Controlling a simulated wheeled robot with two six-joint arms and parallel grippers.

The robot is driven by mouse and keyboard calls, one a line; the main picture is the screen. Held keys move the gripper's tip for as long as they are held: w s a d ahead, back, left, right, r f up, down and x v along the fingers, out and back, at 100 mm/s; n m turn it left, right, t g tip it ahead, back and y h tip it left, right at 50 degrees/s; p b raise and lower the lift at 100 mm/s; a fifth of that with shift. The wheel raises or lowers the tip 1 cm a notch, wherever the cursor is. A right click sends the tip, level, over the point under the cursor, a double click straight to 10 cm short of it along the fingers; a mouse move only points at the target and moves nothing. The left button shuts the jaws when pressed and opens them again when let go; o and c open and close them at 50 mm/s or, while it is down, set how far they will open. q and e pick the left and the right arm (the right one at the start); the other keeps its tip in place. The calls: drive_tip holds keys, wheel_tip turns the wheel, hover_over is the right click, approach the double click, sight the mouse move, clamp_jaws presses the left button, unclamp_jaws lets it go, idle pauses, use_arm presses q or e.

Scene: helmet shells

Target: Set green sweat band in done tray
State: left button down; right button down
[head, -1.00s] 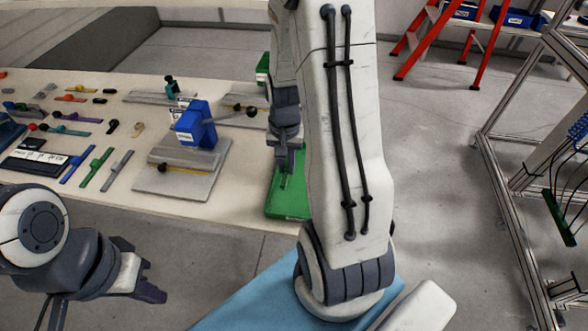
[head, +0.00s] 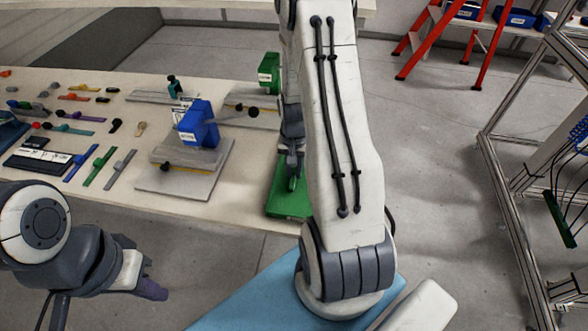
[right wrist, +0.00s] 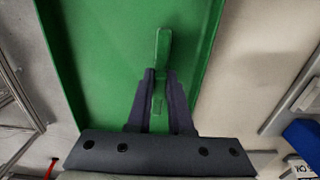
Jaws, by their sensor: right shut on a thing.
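The green tray (head: 285,205), which I take as the done tray, lies at the table's right end. In the right wrist view its floor and rims (right wrist: 100,45) fill the upper middle. My right gripper (head: 293,178), also in that wrist view (right wrist: 160,80), is shut on the green sweat band (right wrist: 162,50), a slim green piece with a thicker far end. The band shows against the tray floor; I cannot tell whether it touches it. My left gripper (head: 152,290) hangs in front of the table, away from the tray; its finger gap is unclear.
A blue block fixture (head: 198,125) on a grey plate (head: 180,180) stands left of the tray. Another green strip (head: 100,165) and several coloured parts lie further left. A green fixture (head: 270,72) stands behind the tray.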

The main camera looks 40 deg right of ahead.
sight(294, 169)
drive_tip(key=c, duration=0.8)
unclamp_jaws()
drive_tip(key=shift+f, duration=0.1)
wheel_tip(294, 169, up, 12)
drive_tip(key=shift+r, duration=0.2)
drive_tip(key=s+a+r+n, duration=0.1)
drive_tip(key=a+r+n, duration=0.25)
drive_tip(key=a, duration=0.65)
drive_tip(key=s+a+r+n, duration=0.2)
drive_tip(key=a+n, duration=0.3)
drive_tip(key=a, duration=0.4)
drive_tip(key=s+a+n, duration=0.3)
drive_tip(key=s, duration=0.1)
drive_tip(key=s+a+r+n, duration=0.1)
drive_tip(key=s+a+n, duration=0.2)
drive_tip(key=s+a, duration=0.1)
drive_tip(key=s+a+r+n+y, duration=0.1)
drive_tip(key=s+a+n, duration=0.2)
drive_tip(key=s, duration=0.3)
drive_tip(key=shift+a+r, duration=0.1)
drive_tip(key=shift+a, duration=0.65)
drive_tip(key=shift+w, duration=0.1)
